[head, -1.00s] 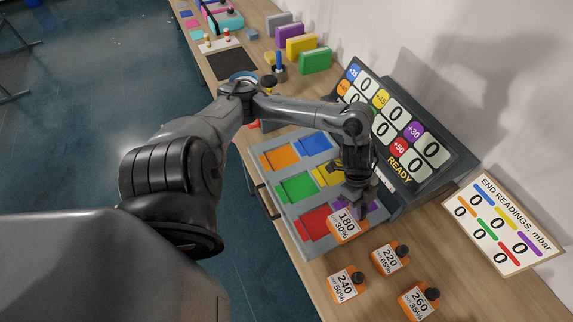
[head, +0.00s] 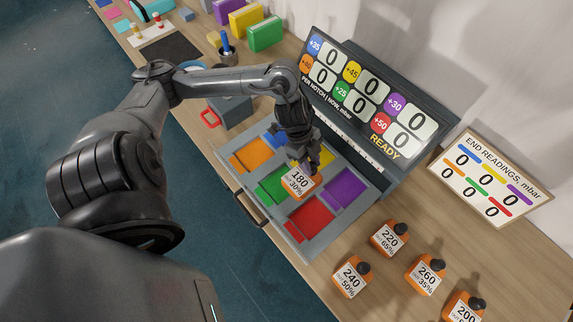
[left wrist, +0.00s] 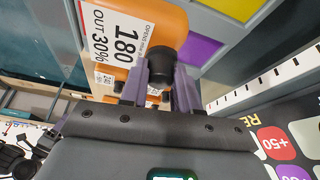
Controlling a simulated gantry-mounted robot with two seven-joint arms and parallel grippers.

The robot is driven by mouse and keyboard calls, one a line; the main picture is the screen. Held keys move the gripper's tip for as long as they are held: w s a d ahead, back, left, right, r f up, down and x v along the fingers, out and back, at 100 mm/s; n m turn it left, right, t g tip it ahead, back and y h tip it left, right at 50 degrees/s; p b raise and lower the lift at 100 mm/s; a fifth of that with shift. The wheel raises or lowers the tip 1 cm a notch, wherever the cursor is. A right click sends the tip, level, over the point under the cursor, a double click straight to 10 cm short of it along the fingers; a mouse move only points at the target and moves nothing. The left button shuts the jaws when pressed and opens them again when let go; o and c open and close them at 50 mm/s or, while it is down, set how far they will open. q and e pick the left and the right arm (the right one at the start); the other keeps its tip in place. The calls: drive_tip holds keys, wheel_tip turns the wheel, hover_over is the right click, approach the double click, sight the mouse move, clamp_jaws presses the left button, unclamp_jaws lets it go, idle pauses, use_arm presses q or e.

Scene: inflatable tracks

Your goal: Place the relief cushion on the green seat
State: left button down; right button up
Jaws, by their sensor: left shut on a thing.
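My left gripper (head: 305,163) is shut on the black knob (left wrist: 168,66) of an orange cushion (head: 299,183) labelled 180, OUT 30%. The cushion also fills the top of the left wrist view (left wrist: 170,20). In the head view it is over the tray of coloured seats, covering the right side of the green seat (head: 270,190). The seat's left part stays visible. I cannot tell how high the cushion is above the tray. My right gripper is not in view.
Orange (head: 253,155), red (head: 309,220), purple (head: 345,188) and blue seats surround the green one. A display reading READY (head: 375,100) stands behind. Several other orange cushions, including 220 (head: 388,240) and 240 (head: 351,277), stand at the right. A reading board (head: 490,180) leans behind them.

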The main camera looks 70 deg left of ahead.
use_arm(q)
drive_tip(key=shift+s+a+f+p, duration=0.15)
drive_tip(key=shift+s+a+f, duration=0.7)
drive_tip(key=shift+f, duration=0.5)
drive_tip(key=shift+s+a+f+p, duration=0.1)
drive_tip(key=shift+s+a+f, duration=0.5)
drive_tip(key=shift+a+f, duration=0.65)
drive_tip(key=shift+s+a+f+p, duration=0.15)
drive_tip(key=shift+s+a+f, duration=0.6)
drive_tip(key=shift+f, duration=0.75)
drive_tip(key=shift+f, duration=0.15)
drive_tip(key=c, duration=0.8)
unclamp_jaws()
